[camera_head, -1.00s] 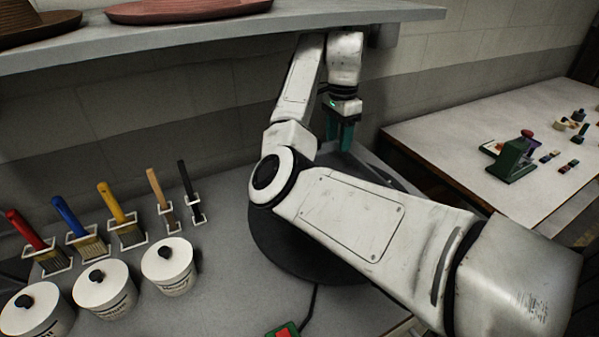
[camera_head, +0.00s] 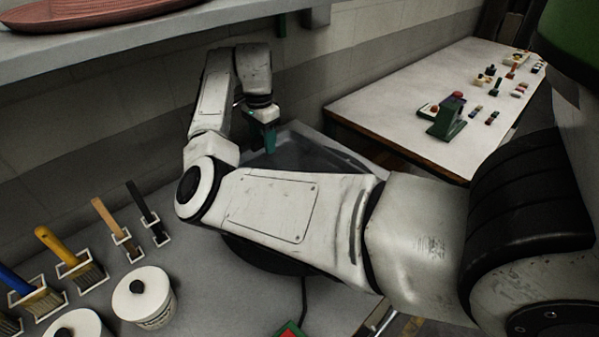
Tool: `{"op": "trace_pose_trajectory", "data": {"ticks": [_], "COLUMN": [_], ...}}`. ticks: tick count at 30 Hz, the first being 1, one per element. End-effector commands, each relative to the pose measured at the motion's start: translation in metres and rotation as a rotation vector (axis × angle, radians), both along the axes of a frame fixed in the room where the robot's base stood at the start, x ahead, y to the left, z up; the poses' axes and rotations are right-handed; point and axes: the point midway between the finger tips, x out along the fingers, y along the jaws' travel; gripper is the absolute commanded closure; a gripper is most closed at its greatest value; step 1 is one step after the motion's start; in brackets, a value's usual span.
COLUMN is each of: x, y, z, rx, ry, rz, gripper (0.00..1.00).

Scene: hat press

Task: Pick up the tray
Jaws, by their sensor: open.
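A grey metal tray (camera_head: 318,155) lies at the back of the worktop, against the wall end, partly hidden behind my arm. My gripper (camera_head: 264,148) has green fingers pointing down near the tray's back left part. It looks empty. I cannot tell whether the fingertips touch the tray or hang above it.
Brushes in holders (camera_head: 112,228) and white lidded pots (camera_head: 145,297) stand at the left. A second table (camera_head: 410,95) with a green device (camera_head: 446,120) and small items stands at the right. A dark round base shows under my arm.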

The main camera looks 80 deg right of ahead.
Motion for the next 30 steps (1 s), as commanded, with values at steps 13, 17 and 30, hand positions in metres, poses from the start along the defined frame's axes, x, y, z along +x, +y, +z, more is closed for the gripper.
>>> {"op": "trace_pose_trajectory", "data": {"ticks": [13,17,30], "x": [0.0,0.0,0.0], "y": [0.0,0.0,0.0], "z": [-0.016,-0.016,-0.016], "rx": [-0.001,-0.001,-0.001], "ry": [-0.001,-0.001,-0.001], "rz": [0.0,0.0,0.0], "gripper": [0.54,0.66,1.0]}}
